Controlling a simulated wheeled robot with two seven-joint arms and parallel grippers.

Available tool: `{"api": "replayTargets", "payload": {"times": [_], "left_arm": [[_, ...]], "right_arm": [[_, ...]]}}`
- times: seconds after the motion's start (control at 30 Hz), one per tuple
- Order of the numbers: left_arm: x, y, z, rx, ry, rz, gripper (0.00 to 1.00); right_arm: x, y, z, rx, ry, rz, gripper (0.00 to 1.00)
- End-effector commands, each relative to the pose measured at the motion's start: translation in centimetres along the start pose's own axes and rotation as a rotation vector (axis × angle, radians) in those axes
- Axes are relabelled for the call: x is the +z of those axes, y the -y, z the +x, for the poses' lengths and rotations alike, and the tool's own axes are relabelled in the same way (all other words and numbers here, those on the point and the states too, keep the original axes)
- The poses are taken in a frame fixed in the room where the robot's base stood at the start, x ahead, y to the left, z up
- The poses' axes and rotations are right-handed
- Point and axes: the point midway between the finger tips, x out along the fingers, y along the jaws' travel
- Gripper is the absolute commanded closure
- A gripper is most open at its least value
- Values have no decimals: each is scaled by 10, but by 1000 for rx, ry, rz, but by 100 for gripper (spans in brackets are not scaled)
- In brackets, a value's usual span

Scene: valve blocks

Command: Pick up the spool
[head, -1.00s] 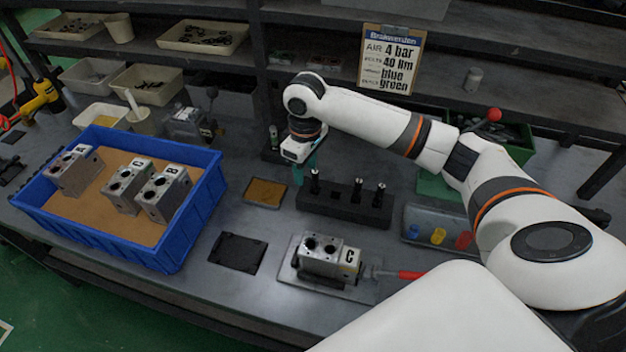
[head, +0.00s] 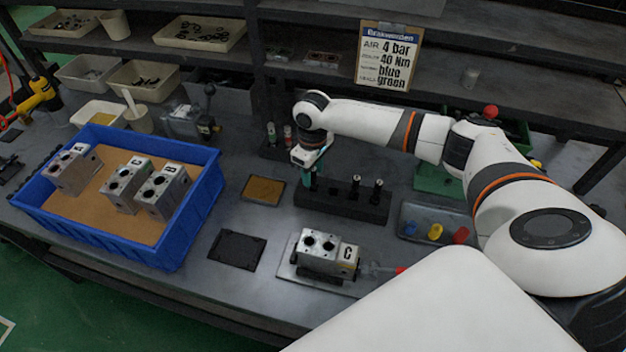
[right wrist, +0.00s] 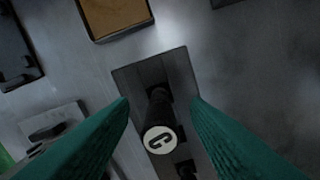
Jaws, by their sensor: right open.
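A black rack (head: 342,207) on the bench holds three upright dark spools with pale tops. The left spool (head: 314,181) stands at the rack's left end, the middle one (head: 354,188) and the right one (head: 377,191) further along. My right gripper (head: 306,178) is open, its teal fingers right at the left spool. In the right wrist view a spool (right wrist: 159,115) with a white top marked with a letter like C stands between the open fingers (right wrist: 160,100), with gaps on both sides. My left gripper is not in view.
A blue crate (head: 190,232) with several valve blocks stands at left. A valve block C (head: 328,256) sits on a plate in front of the rack. A tray (head: 408,232) of coloured parts lies right of the rack. A brown pad (head: 263,190) lies to its left.

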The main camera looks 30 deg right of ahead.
Motion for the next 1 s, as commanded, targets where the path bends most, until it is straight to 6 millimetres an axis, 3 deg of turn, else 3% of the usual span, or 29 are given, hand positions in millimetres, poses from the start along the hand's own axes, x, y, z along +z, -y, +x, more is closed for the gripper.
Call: {"api": "replayTargets", "payload": {"times": [0.17,0.4,0.67,1.0], "left_arm": [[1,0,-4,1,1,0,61],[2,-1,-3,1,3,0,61],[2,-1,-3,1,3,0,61],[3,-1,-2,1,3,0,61]], "right_arm": [[0,0,18,-1,-1,-1,57],[0,0,20,-1,1,-2,57],[0,0,20,-1,1,-1,99],[1,0,14,-1,3,-1,100]]}}
